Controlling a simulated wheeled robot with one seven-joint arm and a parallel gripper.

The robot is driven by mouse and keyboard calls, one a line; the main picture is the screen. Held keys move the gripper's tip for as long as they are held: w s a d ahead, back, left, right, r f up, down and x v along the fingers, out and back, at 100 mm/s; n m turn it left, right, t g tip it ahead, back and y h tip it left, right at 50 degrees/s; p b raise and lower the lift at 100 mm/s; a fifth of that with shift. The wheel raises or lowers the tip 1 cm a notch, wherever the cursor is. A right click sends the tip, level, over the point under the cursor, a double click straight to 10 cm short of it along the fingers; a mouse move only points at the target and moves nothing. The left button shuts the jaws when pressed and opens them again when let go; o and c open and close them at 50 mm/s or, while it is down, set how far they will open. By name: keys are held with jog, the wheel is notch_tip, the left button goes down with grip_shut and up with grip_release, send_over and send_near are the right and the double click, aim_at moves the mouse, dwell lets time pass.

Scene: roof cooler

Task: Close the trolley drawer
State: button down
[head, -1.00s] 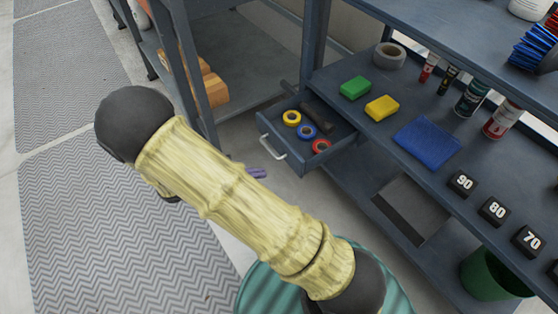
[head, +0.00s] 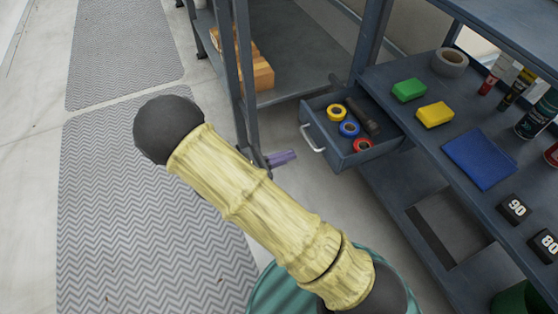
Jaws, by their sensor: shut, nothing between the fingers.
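The trolley drawer (head: 345,163) is dark blue-grey and stands open, pulled out to the left from under the trolley's top shelf. Its pale handle (head: 313,138) is on the front panel, facing left. Yellow (head: 336,111), blue (head: 349,129) and red (head: 362,146) tape rolls and a dark cylindrical item (head: 365,121) lie inside it. My gripper (head: 288,156) shows only as small purple fingers, shut and empty, left of and below the handle in the picture and apart from it.
The trolley top (head: 420,130) holds green (head: 410,90) and yellow (head: 435,115) blocks, a blue cloth (head: 480,160), a grey tape roll (head: 449,62), cans and black number blocks. A dark rack (head: 243,90) stands close on the left. Patterned mats (head: 140,220) cover the open floor further left.

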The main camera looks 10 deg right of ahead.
aim_at(329, 141)
jog(key=b+x, duration=0.2)
jog(key=x, duration=0.2)
jog(key=b+x, duration=0.3)
jog(key=x, duration=0.2)
jog(key=shift+f, duration=0.25)
jog(key=shift+w+d+r+b, duration=0.15)
jog(key=shift+d+r+b, duration=0.05)
jog(key=shift+d+b, duration=0.2)
jog(key=shift+d, duration=0.15)
